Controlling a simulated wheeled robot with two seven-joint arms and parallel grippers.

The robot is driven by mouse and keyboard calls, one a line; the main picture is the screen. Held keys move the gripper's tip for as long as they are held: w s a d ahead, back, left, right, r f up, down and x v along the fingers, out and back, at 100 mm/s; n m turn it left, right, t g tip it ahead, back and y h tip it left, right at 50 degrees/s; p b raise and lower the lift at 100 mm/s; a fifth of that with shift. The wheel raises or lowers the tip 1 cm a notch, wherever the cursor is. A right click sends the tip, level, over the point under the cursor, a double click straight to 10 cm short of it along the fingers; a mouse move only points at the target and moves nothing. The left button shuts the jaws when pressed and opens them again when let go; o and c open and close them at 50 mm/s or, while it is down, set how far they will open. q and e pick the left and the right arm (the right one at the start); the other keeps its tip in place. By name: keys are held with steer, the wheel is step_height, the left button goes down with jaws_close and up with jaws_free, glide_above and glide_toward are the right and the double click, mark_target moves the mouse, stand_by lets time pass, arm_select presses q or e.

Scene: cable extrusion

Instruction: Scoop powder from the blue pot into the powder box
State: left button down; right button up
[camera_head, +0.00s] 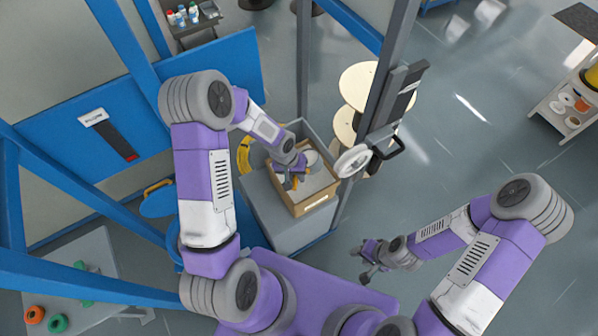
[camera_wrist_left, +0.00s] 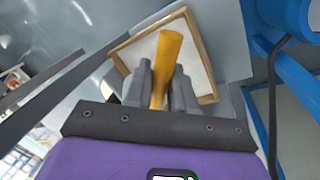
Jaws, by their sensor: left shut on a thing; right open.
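The powder box (camera_head: 313,204) is an open brown box with a pale inside, standing on a grey stand. It also shows in the left wrist view (camera_wrist_left: 203,55). My left gripper (camera_head: 294,176) is over the box and shut on the orange handle of a scoop (camera_wrist_left: 168,58). The scoop's bowl is hidden, so I cannot tell whether it holds powder. A blue round thing (camera_head: 158,202) with a yellow handle, perhaps the blue pot or its lid, is left of my left arm and partly hidden. My right gripper (camera_head: 369,262) is open and empty, over the floor right of the stand.
A grey post (camera_head: 385,85) and a white round part (camera_head: 352,161) stand close to the right of the box. A yellow coil (camera_head: 244,155) is at its left. Blue frame beams (camera_head: 75,287) run along the left.

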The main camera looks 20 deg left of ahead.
arm_select(q)
steer(key=shift+a+r+p, duration=0.2)
steer(key=shift+a+p, duration=0.05)
steer(key=shift+p, duration=0.05)
steer(key=s+a+f+t+h+b, duration=0.1)
steer(key=a+f+t+h+b, duration=0.1)
steer(key=a+f+h+b, duration=0.3)
steer(key=shift+a+f+h+b, duration=0.3)
steer(key=shift+f+h+b, duration=0.15)
steer(key=shift+h, duration=1.85)
steer(key=shift+s, duration=0.1)
